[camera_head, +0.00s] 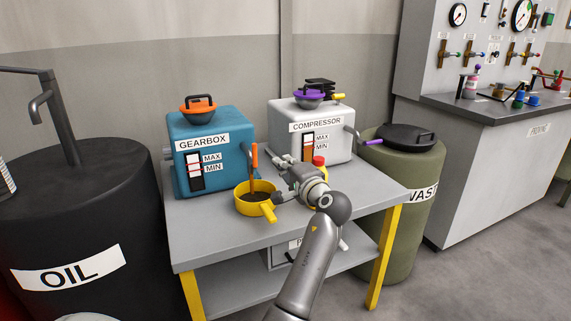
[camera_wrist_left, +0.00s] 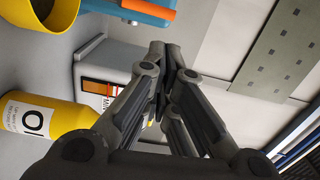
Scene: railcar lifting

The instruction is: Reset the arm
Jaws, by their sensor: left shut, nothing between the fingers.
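My left gripper (camera_head: 284,166) is over the front part of the grey work table (camera_head: 220,237), between the yellow pan and the compressor. Its fingers are together and empty in the left wrist view (camera_wrist_left: 163,55). A yellow bottle with a red cap (camera_head: 319,161) is partly hidden behind my left wrist; a yellow oil bottle (camera_wrist_left: 12,112) shows in the left wrist view. My right gripper is not in view.
The blue gearbox (camera_head: 222,130) and white compressor (camera_head: 340,148) stand at the table's back. A black oil drum (camera_head: 60,220) is left, a green waste drum (camera_head: 400,235) right. A grey bench (camera_head: 490,150) stands farther right. The table's front left is bare.

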